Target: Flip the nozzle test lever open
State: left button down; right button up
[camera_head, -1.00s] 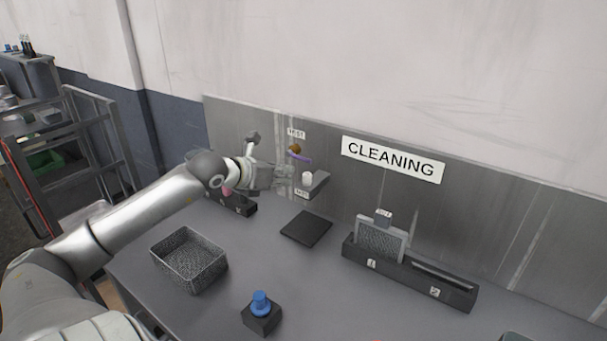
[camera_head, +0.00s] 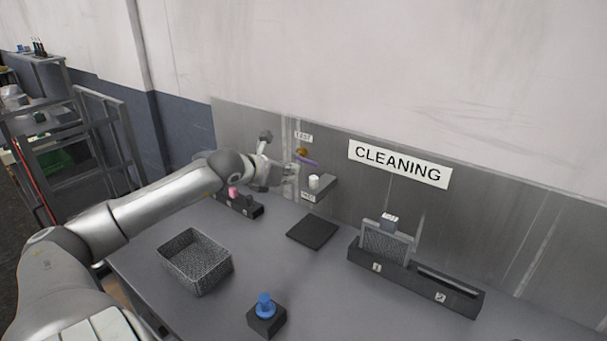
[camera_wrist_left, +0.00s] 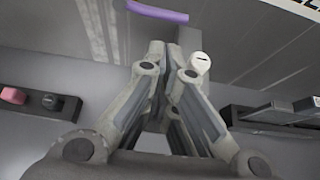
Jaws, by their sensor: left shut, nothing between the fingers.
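The test lever has a purple handle (camera_head: 309,163) and a brass-coloured pivot (camera_head: 302,152). It sits on the metal back panel under a small TEST label (camera_head: 303,136). The handle slopes down to the right. In the left wrist view the purple handle (camera_wrist_left: 158,12) crosses above the fingertips. My left gripper (camera_head: 294,171) is shut and empty, just below and left of the handle; its shut fingers (camera_wrist_left: 170,46) show no clear contact with it. A white nozzle (camera_head: 314,181) stands on a grey bracket right of the gripper. My right gripper is not in view.
A dark pad (camera_head: 313,232) lies below the bracket. A mesh basket (camera_head: 195,262) and a blue knob on a black base (camera_head: 265,307) stand in front. A black rack (camera_head: 418,282) is at right. A dark holder with a pink piece (camera_head: 234,193) is behind the arm.

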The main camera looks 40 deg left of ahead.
aim_at(306, 161)
pick_arm(q)
jog(key=p+x, duration=0.2)
jog(key=x, duration=0.5)
jog(key=shift+p, duration=0.3)
jog(key=shift+w, duration=0.15)
dwell(0.4)
jog(key=shift+d+r+b, duration=0.1)
jog(key=shift+r+b, duration=0.05)
jog(key=shift+b, duration=0.2)
jog(key=shift+r, duration=0.1)
